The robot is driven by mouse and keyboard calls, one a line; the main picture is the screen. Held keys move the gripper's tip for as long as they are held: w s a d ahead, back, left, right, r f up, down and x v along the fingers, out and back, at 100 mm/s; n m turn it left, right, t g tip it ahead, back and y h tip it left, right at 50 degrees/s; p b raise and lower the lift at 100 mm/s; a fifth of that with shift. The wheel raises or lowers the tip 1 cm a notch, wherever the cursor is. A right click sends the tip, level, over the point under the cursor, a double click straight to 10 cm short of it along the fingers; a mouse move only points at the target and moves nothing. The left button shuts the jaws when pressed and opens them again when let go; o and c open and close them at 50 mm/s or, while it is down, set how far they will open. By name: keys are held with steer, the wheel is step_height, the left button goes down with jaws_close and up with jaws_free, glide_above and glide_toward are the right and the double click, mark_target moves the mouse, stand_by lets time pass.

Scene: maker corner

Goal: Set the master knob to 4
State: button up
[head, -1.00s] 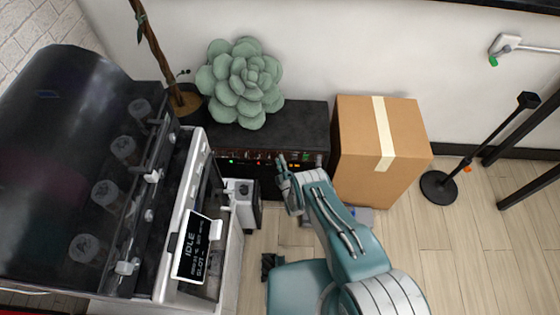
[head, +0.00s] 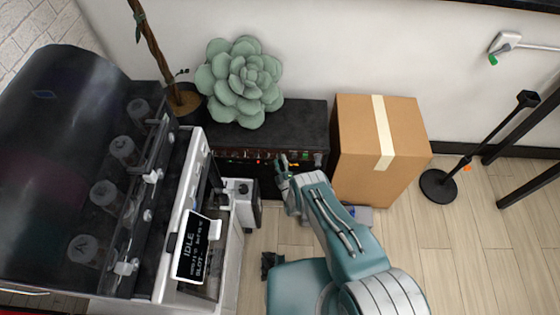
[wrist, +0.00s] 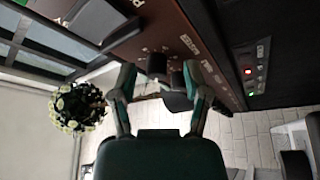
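The black amplifier-like unit (head: 290,122) stands against the wall, with a reddish-brown control panel on its front. In the wrist view the panel (wrist: 165,30) runs diagonally across the top, with white markings. A dark round knob (wrist: 157,64) stands out from it; I cannot read its setting or tell for sure that it is the master knob. My gripper (wrist: 158,76) is open, with one finger on each side of the knob and visible gaps between. In the head view my gripper (head: 282,166) is at the panel's front, hiding part of it.
A cardboard box (head: 360,140) stands close on the right of the unit. A succulent (head: 240,80) sits on top of it. A large machine with a dark hood (head: 70,150) and a small display (head: 192,250) fills the left. Open floor (head: 440,260) lies at the right.

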steer(key=v, duration=0.7)
steer(key=shift+s, duration=0.2)
step_height(320, 180, up, 6)
steer(key=s+m+g+h, duration=0.3)
steer(key=m+g, duration=0.2)
steer(key=m, duration=1.7)
steer(key=x, duration=1.1)
steer(key=shift+s+f, duration=0.1)
steer(key=shift+f, duration=0.25)
